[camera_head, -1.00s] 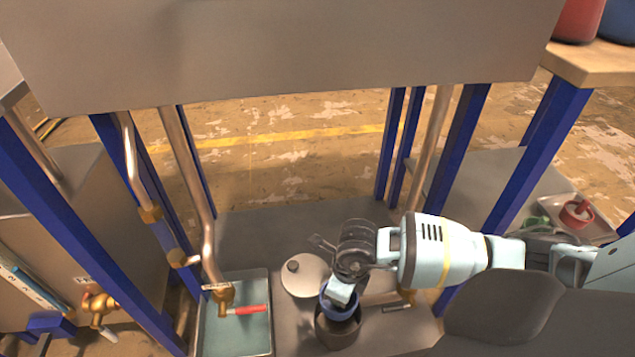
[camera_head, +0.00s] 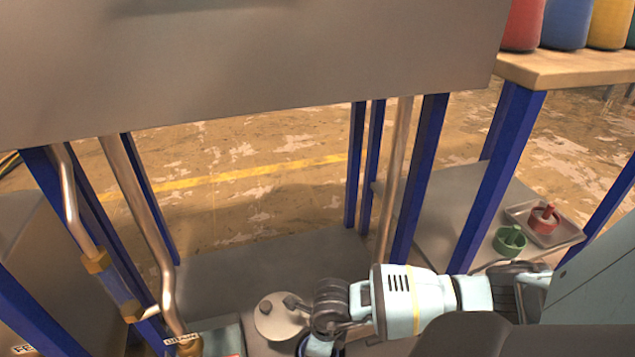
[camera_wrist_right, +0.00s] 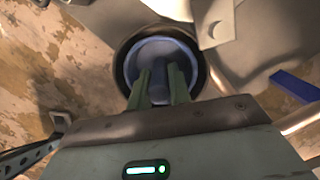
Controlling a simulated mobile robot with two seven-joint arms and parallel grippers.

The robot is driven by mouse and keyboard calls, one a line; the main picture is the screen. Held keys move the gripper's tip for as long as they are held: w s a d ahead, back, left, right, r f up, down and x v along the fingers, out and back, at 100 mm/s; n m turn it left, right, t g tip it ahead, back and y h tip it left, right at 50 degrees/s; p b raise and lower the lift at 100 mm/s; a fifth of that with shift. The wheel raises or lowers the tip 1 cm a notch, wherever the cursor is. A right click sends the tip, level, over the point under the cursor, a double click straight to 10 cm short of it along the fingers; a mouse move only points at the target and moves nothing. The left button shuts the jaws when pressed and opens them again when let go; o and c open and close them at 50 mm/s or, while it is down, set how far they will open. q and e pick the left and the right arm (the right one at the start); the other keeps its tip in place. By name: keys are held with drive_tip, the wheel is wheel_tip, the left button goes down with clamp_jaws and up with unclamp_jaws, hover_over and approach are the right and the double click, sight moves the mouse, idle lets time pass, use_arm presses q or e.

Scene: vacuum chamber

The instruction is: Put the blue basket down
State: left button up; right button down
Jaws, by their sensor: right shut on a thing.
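The blue basket (camera_wrist_right: 183,53) shows in the right wrist view as a round blue ring with a blue handle in the middle. It sits within the round opening of a dark pot (camera_wrist_right: 122,60); how deep it reaches is unclear. My right gripper (camera_wrist_right: 160,92) is shut on the basket's handle, with one finger on each side of it. In the head view my right gripper (camera_head: 320,346) is at the bottom edge, and only a sliver of the blue basket (camera_head: 303,345) shows. My left gripper is out of view.
A round pale lid (camera_head: 272,322) lies just left of my right gripper. At right, a red basket (camera_head: 543,220) sits in a tray (camera_head: 572,237), with a green basket (camera_head: 509,241) beside it. Blue legs (camera_head: 420,180) and copper pipes (camera_head: 140,215) stand around the lower shelf.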

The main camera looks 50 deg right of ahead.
drive_tip(key=shift+f, duration=0.75)
drive_tip(key=shift+f+b, duration=0.3)
drive_tip(key=shift+f, duration=0.1)
drive_tip(key=shift+f, duration=0.2)
drive_tip(key=c, duration=1.3)
unclamp_jaws()
drive_tip(key=shift+r, duration=0.1)
wheel_tip(320, 180, up, 13)
drive_tip(key=s+p, duration=0.1)
drive_tip(key=p, duration=0.4)
drive_tip(key=shift+s+d+p, duration=0.2)
drive_tip(key=shift+d+p, duration=0.1)
